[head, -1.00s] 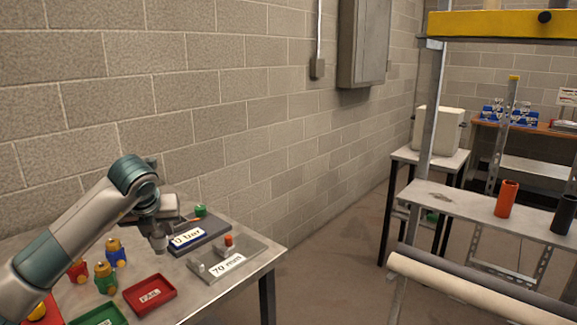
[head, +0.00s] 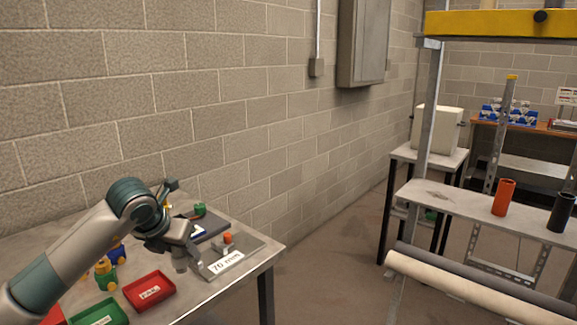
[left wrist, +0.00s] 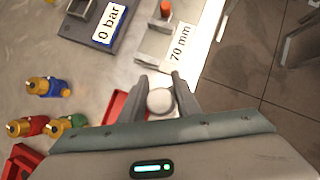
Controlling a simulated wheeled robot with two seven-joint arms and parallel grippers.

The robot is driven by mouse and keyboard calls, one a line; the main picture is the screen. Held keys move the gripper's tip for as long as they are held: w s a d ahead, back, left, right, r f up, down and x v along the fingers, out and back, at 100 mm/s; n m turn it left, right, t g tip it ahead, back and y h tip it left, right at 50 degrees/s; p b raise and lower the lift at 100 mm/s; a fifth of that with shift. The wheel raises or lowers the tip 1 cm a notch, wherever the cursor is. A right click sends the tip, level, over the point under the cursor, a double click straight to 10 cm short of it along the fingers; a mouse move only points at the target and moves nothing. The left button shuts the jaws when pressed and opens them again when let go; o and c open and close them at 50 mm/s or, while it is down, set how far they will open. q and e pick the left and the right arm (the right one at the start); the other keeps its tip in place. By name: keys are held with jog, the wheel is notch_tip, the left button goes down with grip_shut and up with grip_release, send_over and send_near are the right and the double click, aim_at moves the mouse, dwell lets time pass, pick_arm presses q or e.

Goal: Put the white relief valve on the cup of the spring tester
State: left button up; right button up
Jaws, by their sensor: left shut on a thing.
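My left gripper (head: 180,264) is shut on the white relief valve. In the left wrist view the valve shows as a pale round top (left wrist: 160,100) between the two fingers. The gripper hangs over the table, beside the left end of the grey plate marked "70 mm" (head: 226,262). The dark unit marked "0 bar" (left wrist: 85,38), which I take for the spring tester, lies behind it. A square grey open holder, likely its cup (left wrist: 82,8), is cut by the top edge of the wrist view. My right gripper is not in view.
A red tray (head: 150,305) and a green tray (head: 118,318) lie at the table's front. Blue (left wrist: 48,87), red (left wrist: 30,127) and green (left wrist: 66,127) valves with brass parts stand at left. The plate bears an orange-topped piece (head: 228,238). A block wall runs behind.

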pick_arm(q)
jog(key=s+d+f+m+g+h, duration=0.35)
jog(key=s+m, duration=0.25)
jog(key=m, duration=0.3)
jog(key=s+d+f+m+g+h, duration=0.2)
jog(key=s+d+f+m+g, duration=0.15)
jog(key=s+m, duration=0.4)
jog(key=s+a+f+m+g+y, duration=0.2)
jog(key=s+m+g+y, duration=0.4)
jog(key=s+m, duration=0.6)
jog(key=shift+s+a+f+m+y, duration=0.25)
jog(key=shift+m+y, duration=0.2)
jog(key=shift+m, duration=2.1)
jog(key=shift+s, duration=0.1)
